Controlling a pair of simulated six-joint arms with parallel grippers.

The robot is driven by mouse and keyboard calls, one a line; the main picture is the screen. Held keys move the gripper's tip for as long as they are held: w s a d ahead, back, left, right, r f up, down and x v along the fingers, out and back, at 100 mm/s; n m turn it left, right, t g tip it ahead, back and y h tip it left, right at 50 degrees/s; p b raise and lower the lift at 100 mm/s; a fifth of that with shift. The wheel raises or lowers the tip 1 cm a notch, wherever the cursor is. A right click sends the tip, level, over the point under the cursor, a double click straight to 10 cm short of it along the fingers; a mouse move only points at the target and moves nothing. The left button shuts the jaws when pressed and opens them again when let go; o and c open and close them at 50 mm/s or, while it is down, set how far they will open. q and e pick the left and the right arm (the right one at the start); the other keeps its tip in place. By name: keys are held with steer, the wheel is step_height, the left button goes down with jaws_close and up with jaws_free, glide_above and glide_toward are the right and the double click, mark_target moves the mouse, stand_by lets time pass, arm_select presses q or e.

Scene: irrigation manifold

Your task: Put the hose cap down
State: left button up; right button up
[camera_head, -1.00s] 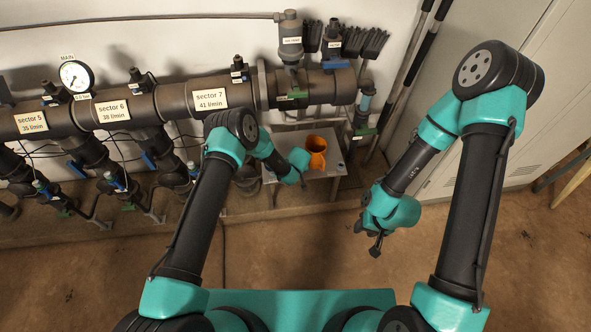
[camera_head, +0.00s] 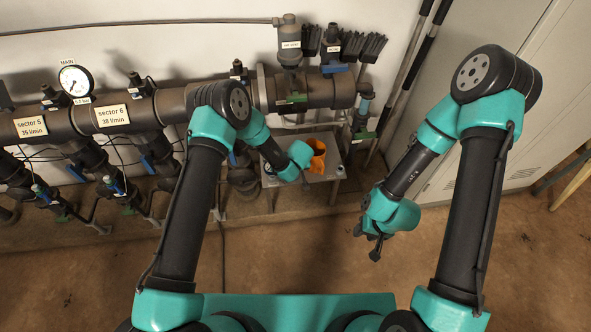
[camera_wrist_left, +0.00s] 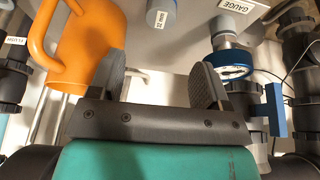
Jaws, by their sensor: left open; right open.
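A small grey-blue cylinder with a white label (camera_wrist_left: 162,20), which looks like the hose cap, is on the metal table at the top of the left wrist view. I cannot make it out in the head view. My left gripper (camera_wrist_left: 160,82) is open. Its two fingers are spread with nothing between them, and the cylinder lies just beyond the fingertips, apart from them. In the head view the left hand is over the table, its fingers hardly visible. My right gripper (camera_head: 370,246) is open and empty, above the floor to the right of the table.
An orange jug (camera_head: 318,160) stands on the small metal table (camera_head: 318,194), close by the left finger in the wrist view. A blue-rimmed gauge (camera_wrist_left: 232,65) is near the other finger. The manifold pipe (camera_head: 170,103) runs along the wall behind. Bare floor lies in front.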

arm_select(q)
steer(key=shift+v, duration=1.35)
steer(key=s+a+r+g+h, duration=0.2)
steer(key=s+a, duration=0.9)
steer(key=s, duration=0.4)
steer(key=s+a+r+g+h, duration=0.1)
steer(key=s+a+r+h, duration=0.1)
steer(key=s+a, duration=1)
steer(key=s, duration=0.3)
steer(key=shift+g, duration=0.4)
steer(key=shift+a, duration=0.1)
